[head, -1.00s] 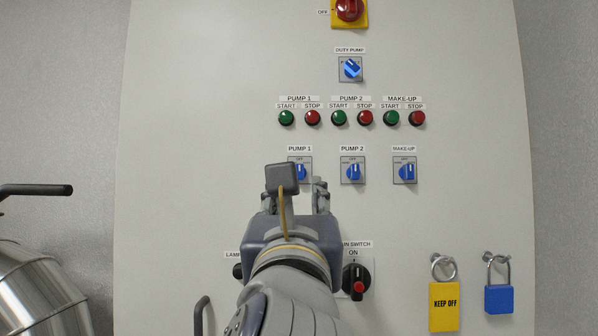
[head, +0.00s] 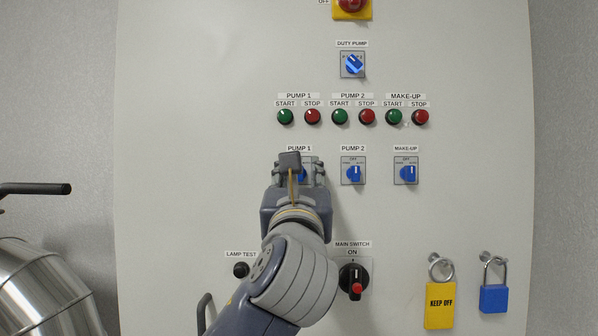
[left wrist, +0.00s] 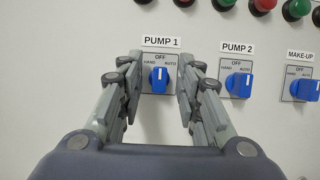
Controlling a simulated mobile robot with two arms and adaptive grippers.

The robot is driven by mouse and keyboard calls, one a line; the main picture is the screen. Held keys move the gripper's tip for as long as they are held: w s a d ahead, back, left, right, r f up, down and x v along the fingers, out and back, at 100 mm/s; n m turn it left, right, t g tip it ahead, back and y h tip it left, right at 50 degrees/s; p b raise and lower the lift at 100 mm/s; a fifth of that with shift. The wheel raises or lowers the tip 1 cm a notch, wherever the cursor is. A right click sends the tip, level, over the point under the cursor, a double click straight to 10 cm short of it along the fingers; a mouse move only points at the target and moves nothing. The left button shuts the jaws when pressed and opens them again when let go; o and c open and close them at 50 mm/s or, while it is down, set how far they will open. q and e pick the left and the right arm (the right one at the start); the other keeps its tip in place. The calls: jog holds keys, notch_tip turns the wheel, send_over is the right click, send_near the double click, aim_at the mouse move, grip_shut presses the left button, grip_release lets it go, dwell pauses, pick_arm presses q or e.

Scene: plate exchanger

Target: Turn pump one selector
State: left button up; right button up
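The pump 1 selector (left wrist: 159,80) is a blue knob on a grey plate marked HAND, OFF and AUTO. In the left wrist view its white mark points up, about at OFF. My left gripper (left wrist: 157,88) is open, with one finger on each side of the knob and a gap to the knob on both sides. I cannot tell how deep the fingertips reach. In the head view my left gripper (head: 300,172) covers much of the selector, and a bit of blue (head: 302,174) shows between the fingers. My right gripper is not in view.
The pump 2 selector (head: 353,173) and make-up selector (head: 406,173) sit to the right. Red and green buttons (head: 340,117) run above. The main switch (head: 354,280), lamp test button (head: 241,270), yellow KEEP OFF tag (head: 440,305) and blue padlock (head: 494,298) are lower.

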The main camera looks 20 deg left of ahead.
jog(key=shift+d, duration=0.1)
pick_arm(q)
grip_shut()
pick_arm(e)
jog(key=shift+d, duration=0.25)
pick_arm(q)
jog(key=shift+n, duration=0.3)
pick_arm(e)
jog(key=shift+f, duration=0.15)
pick_arm(q)
jog(key=n+y+b, duration=0.1)
jog(key=n, duration=0.2)
jog(key=n+g+y+b, duration=0.1)
jog(key=n+y+b, duration=0.1)
jog(key=n, duration=0.1)
jog(key=shift+d, duration=0.1)
jog(key=n+g+y+b, duration=0.1)
jog(key=n, duration=0.2)
jog(key=shift+g, duration=0.3)
jog(key=shift+n+g+y+b, duration=0.4)
jog(key=shift+n+g+y, duration=0.1)
jog(key=shift+n, duration=1)
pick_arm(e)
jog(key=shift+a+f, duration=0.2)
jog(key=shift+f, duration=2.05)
pick_arm(q)
jog(key=shift+r, duration=0.1)
